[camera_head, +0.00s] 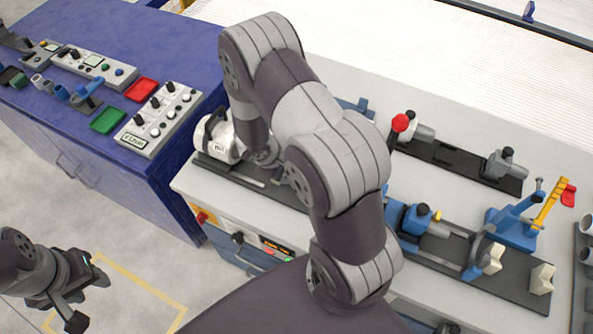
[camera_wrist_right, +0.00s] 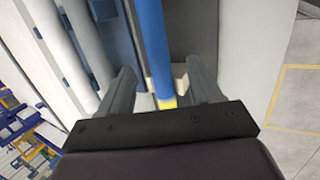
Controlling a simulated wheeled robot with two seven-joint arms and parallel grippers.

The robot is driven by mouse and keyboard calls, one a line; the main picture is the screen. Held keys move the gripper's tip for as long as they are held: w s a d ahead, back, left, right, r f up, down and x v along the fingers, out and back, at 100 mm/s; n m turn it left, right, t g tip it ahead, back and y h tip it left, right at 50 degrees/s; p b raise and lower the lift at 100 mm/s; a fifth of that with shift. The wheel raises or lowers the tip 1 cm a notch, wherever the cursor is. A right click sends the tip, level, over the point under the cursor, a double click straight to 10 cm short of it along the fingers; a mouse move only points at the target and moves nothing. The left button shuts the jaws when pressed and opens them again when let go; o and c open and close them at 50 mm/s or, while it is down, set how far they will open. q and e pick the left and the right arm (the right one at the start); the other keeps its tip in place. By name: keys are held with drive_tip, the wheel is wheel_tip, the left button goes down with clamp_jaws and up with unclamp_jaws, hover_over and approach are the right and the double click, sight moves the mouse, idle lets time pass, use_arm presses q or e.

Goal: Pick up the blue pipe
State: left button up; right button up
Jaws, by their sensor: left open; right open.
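The blue pipe (camera_wrist_right: 153,45) shows in the right wrist view as a long blue bar with a yellow band at its near end. My right gripper (camera_wrist_right: 161,68) is open, with one grey finger on each side of the pipe in the picture. Gaps show between the pipe and both fingers; their depth relative to the pipe is hard to tell. In the head view my right arm covers the middle of the workbench, and I cannot make out the blue pipe there. My left gripper (camera_head: 88,300) is open and empty over the floor at the lower left.
The pale workbench (camera_head: 440,109) carries a dark fixture with clamps (camera_head: 450,158) and a blue-and-grey fixture (camera_head: 450,248). A blue cabinet (camera_head: 110,185) with control boxes and a red tray (camera_head: 142,89) stands left. Floor between cabinet and left gripper is clear.

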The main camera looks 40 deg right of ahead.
drive_tip(key=p+x, duration=0.1)
drive_tip(key=x, duration=0.4)
drive_tip(key=shift+w+d, duration=0.1)
drive_tip(key=shift+d, duration=0.05)
clamp_jaws()
